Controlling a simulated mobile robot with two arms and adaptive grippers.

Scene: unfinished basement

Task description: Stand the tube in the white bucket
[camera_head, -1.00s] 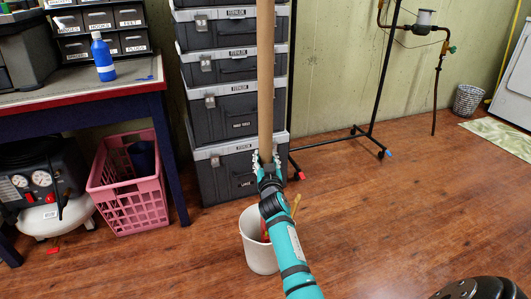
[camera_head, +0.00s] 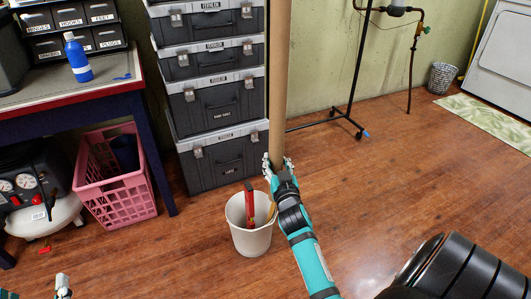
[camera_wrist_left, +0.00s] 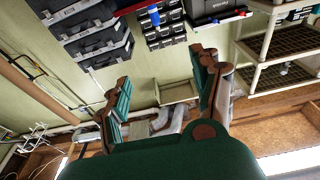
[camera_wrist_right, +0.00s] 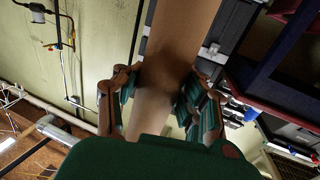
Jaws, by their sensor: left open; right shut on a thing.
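The tube (camera_head: 279,70) is a long brown cardboard cylinder, held upright and running out of the top of the head view. My right gripper (camera_head: 279,168) is shut on it near its lower end; the tube also fills the middle of the right wrist view (camera_wrist_right: 180,45). The white bucket (camera_head: 249,236) stands on the floor to the lower left of that gripper, with a red tool (camera_head: 250,204) and a yellowish stick inside. My left gripper (camera_head: 63,286) shows at the bottom left edge of the head view. In the left wrist view (camera_wrist_left: 165,95) its fingers are apart with nothing between them.
Stacked grey toolboxes (camera_head: 222,105) stand behind the bucket. A pink crate (camera_head: 116,197) sits under the workbench (camera_head: 85,104) at left. A black rack stand (camera_head: 352,100) is behind at right.

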